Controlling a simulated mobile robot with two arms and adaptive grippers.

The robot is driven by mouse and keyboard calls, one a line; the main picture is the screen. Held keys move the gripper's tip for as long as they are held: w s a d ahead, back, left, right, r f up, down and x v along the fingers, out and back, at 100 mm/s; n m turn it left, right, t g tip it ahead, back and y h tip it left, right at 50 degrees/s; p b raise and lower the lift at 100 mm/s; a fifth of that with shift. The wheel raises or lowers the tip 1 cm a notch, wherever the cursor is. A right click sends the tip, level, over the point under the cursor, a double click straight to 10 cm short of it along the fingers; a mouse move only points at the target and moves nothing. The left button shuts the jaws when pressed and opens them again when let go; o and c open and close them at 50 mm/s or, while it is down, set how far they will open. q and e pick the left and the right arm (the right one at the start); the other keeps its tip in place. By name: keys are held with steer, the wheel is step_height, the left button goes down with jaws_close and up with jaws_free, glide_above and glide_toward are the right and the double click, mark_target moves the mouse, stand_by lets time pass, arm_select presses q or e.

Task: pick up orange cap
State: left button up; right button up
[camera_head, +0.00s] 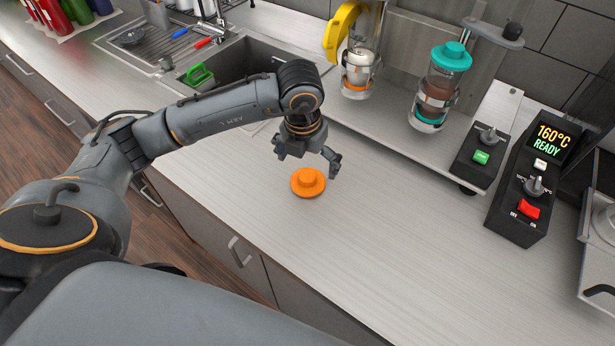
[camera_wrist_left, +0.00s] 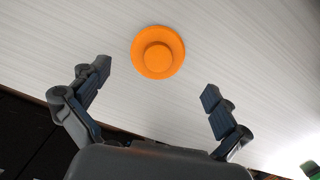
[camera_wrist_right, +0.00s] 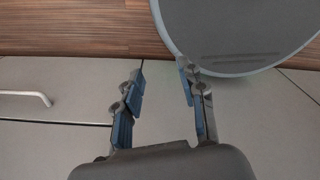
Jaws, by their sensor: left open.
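The orange cap (camera_head: 308,182) lies on the counter near its front edge, a round disc with a raised knob on top. It also shows in the left wrist view (camera_wrist_left: 157,53), beyond the fingertips and between their lines. My left gripper (camera_head: 307,160) is open and empty, just above and behind the cap in the head view. Its two fingers show spread apart in the left wrist view (camera_wrist_left: 156,80). My right gripper (camera_wrist_right: 163,75) shows only in the right wrist view, with its fingers apart and nothing between them, in front of grey cabinet fronts.
A black control box (camera_head: 525,185) reads 160°C READY at the right. A sink (camera_head: 245,62) lies behind my left arm. The counter right of the cap is clear.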

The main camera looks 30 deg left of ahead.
mark_target(308, 176)
arm_select(q)
steer(key=shift+w+f, duration=0.15)
steer(key=shift+f, duration=0.15)
steer(key=shift+a+f+p, duration=0.1)
steer(key=shift+f+p, duration=0.7)
steer(key=shift+p, duration=0.15)
step_height(308, 176, down, 2)
steer(key=shift+w+f+p, duration=0.15)
steer(key=shift+f+p, duration=0.05)
steer(key=shift+p, duration=0.25)
steer(key=shift+a+f, duration=0.1)
steer(key=shift+f, duration=0.3)
steer(key=shift+w+f, duration=0.15)
steer(key=shift+f, duration=0.05)
steer(key=c, duration=1.1)
arm_select(e)
steer(key=w+r, duration=0.1)
steer(key=r, duration=0.2)
steer(key=shift+w+a, duration=0.1)
steer(key=shift+w, duration=0.3)
